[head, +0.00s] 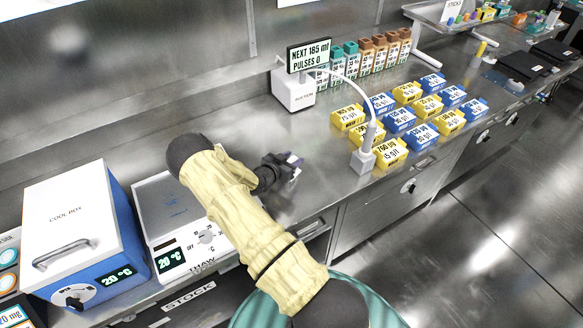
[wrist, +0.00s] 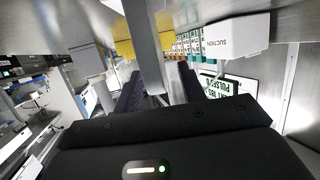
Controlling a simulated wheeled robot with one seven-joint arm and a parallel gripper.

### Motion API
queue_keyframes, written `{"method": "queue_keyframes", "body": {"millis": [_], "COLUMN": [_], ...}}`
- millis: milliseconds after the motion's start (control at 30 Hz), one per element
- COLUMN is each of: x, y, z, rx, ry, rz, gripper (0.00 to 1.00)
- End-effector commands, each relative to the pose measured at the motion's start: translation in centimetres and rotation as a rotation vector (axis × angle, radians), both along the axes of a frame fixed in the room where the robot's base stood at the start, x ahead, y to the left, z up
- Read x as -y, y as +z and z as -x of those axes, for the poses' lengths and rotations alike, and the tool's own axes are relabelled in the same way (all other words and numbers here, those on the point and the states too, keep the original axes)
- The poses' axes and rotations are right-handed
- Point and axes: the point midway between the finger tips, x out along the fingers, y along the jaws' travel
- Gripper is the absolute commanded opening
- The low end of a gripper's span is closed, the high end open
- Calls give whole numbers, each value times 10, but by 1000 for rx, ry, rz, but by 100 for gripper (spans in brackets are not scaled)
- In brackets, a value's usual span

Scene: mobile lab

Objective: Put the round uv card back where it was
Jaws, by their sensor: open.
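I cannot make out a round uv card in either view. My gripper (head: 291,164) is over the steel bench in the middle of the head view, right of the thaw plate and left of the suction wand. Its two dark ribbed fingers (wrist: 160,92) stand apart in the wrist view, and I see nothing held between them. A grey post shows beyond the fingers in the wrist view. At the far left of the head view, a panel (head: 9,268) carries round coloured marks; it is cut off by the frame edge, and I cannot tell whether they are cards.
A cool box (head: 70,215) and a thaw unit (head: 178,215) stand at left. The suction box (head: 294,92), its wand (head: 362,160), and several yellow and blue labelled blocks (head: 400,120) occupy the bench at right. Bare bench lies around my gripper.

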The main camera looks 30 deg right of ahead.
Motion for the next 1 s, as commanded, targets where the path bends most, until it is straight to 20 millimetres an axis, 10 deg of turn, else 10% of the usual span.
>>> {"method": "queue_keyframes", "body": {"millis": [133, 367, 1000], "x": [0, 0, 0], "y": [0, 0, 31], "z": [0, 0, 0], "rx": [0, 0, 4], "ry": [0, 0, -1], "rz": [0, 0, 0], "gripper": [40, 0, 0]}}
